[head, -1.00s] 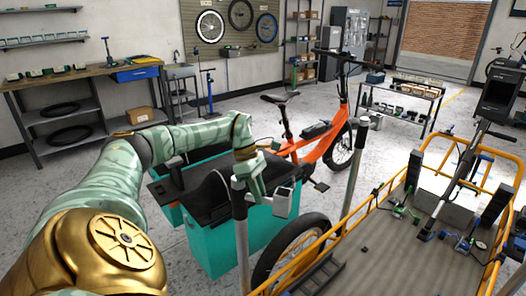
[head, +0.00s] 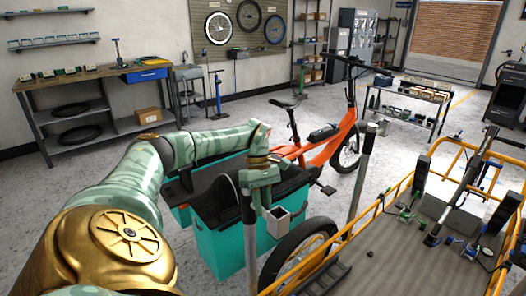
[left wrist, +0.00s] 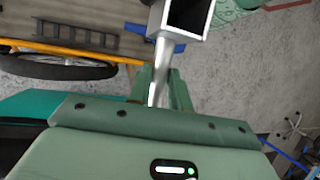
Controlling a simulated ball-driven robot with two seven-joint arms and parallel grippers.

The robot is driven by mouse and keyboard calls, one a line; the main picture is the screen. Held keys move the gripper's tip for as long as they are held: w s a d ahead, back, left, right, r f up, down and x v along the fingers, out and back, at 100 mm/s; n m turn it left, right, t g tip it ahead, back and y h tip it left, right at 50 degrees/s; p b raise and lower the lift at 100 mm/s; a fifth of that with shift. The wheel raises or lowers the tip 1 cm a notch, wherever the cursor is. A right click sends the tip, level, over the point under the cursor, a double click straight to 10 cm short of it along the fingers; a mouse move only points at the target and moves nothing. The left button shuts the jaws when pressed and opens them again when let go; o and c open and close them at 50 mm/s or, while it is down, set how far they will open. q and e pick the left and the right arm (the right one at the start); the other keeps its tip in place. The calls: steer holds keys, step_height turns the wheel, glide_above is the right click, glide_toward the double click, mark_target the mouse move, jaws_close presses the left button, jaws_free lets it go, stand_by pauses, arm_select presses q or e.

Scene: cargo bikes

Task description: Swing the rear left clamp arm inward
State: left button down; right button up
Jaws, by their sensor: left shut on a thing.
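My left gripper (head: 264,191) is beside the top of that post, shut on the rod. Its green fingers (left wrist: 160,92) lie on both sides of the rod in the left wrist view. The arm's joint is mostly hidden by the gripper. My right gripper is not in view.
A second post (head: 359,175) stands to the right, by the yellow-railed cargo bed (head: 400,255). A teal cargo box (head: 222,240) stands behind and below my gripper, with a wheel (head: 300,250) to its right. An orange bike (head: 322,152) stands beyond.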

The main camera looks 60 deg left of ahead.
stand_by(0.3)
arm_select(q)
steer(key=c, duration=1.3)
jaws_free()
steer(key=p+v, duration=0.5)
steer(key=v, duration=1.1)
steer(key=shift+a, duration=0.2)
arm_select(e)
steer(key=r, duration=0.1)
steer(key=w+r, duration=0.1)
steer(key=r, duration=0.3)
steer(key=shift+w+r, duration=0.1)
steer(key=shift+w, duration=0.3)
arm_select(q)
steer(key=shift+s, duration=0.1)
